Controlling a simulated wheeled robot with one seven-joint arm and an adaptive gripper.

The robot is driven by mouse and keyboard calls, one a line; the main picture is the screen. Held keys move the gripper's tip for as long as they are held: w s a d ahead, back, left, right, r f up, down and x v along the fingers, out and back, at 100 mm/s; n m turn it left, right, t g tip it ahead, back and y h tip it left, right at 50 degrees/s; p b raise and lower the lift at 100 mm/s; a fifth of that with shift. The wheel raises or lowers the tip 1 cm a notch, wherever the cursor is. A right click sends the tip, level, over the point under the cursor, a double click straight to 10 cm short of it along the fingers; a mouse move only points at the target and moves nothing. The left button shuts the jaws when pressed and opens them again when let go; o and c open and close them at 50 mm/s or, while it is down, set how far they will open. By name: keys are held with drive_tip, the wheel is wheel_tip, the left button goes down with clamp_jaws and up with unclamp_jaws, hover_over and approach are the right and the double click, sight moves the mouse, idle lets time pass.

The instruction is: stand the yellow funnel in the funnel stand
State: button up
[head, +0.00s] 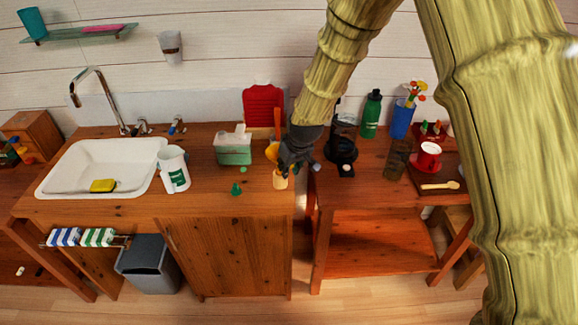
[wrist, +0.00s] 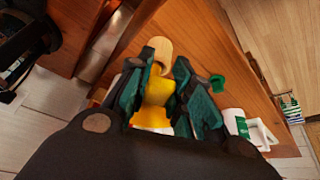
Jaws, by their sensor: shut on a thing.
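My gripper (head: 291,157) is at the right end of the sink counter, pointing down. It is shut on the yellow funnel (head: 271,151), which shows between the dark green fingers in the wrist view (wrist: 156,92). A small rounded tan wooden piece (head: 280,181), seemingly the funnel stand, is at the counter edge just below my gripper. It shows just beyond the funnel in the wrist view (wrist: 160,47). The fingers hide part of the funnel, and I cannot tell whether funnel and stand touch.
A gap separates the counter from the right table (head: 377,196), with a black appliance (head: 342,140).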

drive_tip(key=shift+f+b, duration=1.2)
drive_tip(key=shift+f, duration=1.55)
drive_tip(key=o, duration=0.9)
drive_tip(key=shift+o, duration=0.2)
drive_tip(key=shift+r, duration=0.15)
drive_tip(key=v, duration=1.1)
drive_tip(key=shift+s+r, duration=0.25)
drive_tip(key=shift+r, duration=0.1)
drive_tip(key=shift+d, duration=0.15)
